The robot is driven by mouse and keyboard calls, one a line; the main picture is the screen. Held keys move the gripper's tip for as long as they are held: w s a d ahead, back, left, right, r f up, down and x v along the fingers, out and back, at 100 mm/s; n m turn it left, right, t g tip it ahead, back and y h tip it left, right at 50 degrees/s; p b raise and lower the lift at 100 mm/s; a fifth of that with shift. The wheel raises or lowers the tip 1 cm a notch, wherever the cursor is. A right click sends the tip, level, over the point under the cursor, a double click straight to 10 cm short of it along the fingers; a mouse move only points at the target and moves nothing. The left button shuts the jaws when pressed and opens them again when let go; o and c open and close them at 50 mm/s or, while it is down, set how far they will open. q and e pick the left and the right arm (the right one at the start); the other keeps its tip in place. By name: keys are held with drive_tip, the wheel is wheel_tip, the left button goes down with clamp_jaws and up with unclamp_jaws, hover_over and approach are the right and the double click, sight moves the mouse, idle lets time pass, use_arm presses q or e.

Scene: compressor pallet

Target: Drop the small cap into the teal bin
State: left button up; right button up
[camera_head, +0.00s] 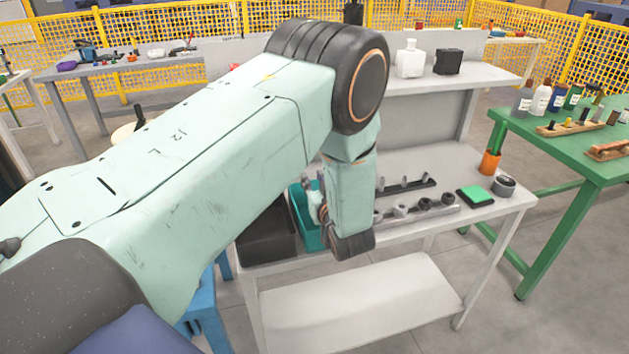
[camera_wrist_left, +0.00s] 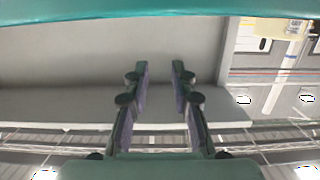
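The teal bin (camera_head: 304,224) stands near the left end of the light grey bench, partly hidden behind my left arm. In the wrist view a teal band (camera_wrist_left: 120,20) crosses the top edge, probably the bin's wall. My left gripper (camera_wrist_left: 159,70) shows there with its two fingers apart and nothing between them. In the head view my left wrist hangs down over the bench beside the bin; its fingers are mostly hidden. I cannot make out the small cap in either view. My right gripper is not in view.
A black box (camera_head: 264,240) stands left of the bin. To the right are a rack of round parts (camera_head: 424,203), a green-topped pad (camera_head: 475,196), a grey ring-shaped part (camera_head: 504,186) and an orange cup (camera_head: 490,162). A green table (camera_head: 560,146) is at right.

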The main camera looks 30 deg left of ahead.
use_arm(q)
drive_tip(key=v, duration=0.7)
drive_tip(key=shift+d, duration=0.2)
drive_tip(key=shift+s+d+f, duration=0.1)
drive_tip(key=shift+s, duration=0.1)
idle(0.3)
